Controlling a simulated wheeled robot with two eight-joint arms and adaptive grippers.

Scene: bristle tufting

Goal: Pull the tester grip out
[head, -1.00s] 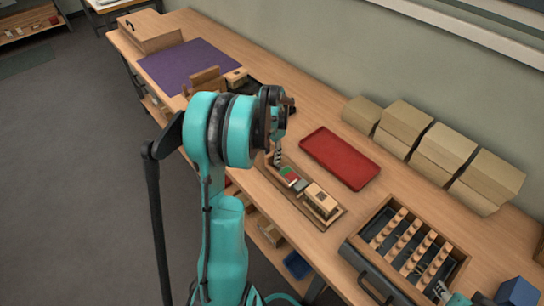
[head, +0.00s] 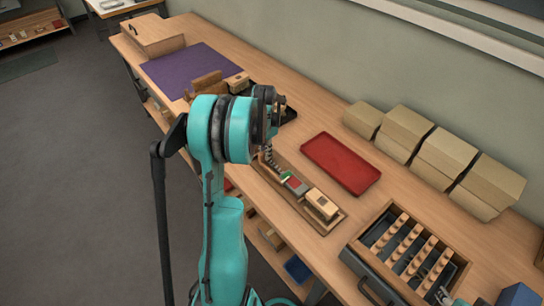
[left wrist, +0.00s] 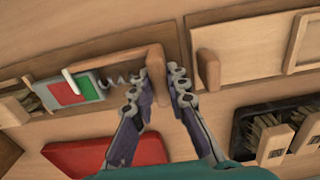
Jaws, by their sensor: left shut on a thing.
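The tester (head: 326,222) is a long wooden base on the bench, with a red and green scale (head: 292,182) and a spring (head: 268,157). In the left wrist view the scale (left wrist: 75,92) has a white pointer across it, and the spring (left wrist: 118,83) runs toward my fingers. My left gripper (left wrist: 166,78) is shut on the wooden tester grip (left wrist: 165,47), at the spring's end. In the head view my left gripper (head: 270,112) hides the grip. A brush block (head: 321,203) sits at the tester's other end. Part of my right gripper (head: 440,292) shows over the drawer; its fingers are unclear.
A red tray (head: 342,163) lies beside the tester. Cardboard-coloured boxes (head: 445,152) line the wall. A tray of wooden pegs (head: 350,258) stands at the lower right. A purple mat (head: 180,68) lies beyond my left arm. A black tray (left wrist: 240,125) holds brushes.

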